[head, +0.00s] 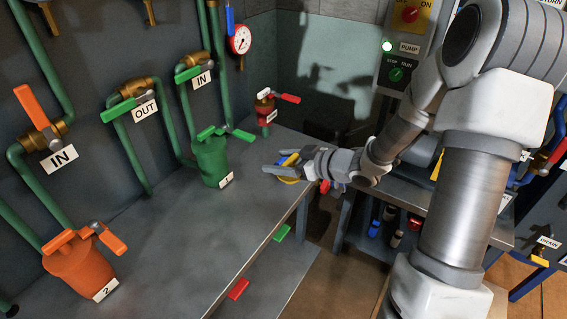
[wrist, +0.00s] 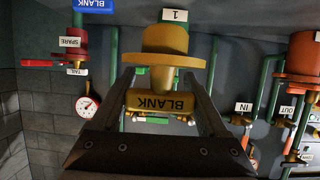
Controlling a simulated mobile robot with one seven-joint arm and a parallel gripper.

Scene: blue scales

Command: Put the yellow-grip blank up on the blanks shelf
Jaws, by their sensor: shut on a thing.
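The yellow-grip blank (wrist: 160,102) fills the middle of the wrist view, a yellow grip lettered BLANK with a round brass-coloured body behind it. My gripper (wrist: 160,100) is shut on the grip, one finger on each side. In the head view my gripper (head: 282,169) is near the right end of the grey bench, and a bit of the yellow grip (head: 291,159) shows at the fingers. A blue BLANK label or grip (wrist: 94,5) is at the top left of the wrist view. I cannot tell which surface is the blanks shelf.
A green pot 1 (head: 211,161) stands left of my gripper and an orange pot 2 (head: 78,272) farther left, with pipes behind. A red spare valve (head: 266,112) is at the bench's back corner. The bench top (head: 190,250) is mostly clear. Another lower bench stands right.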

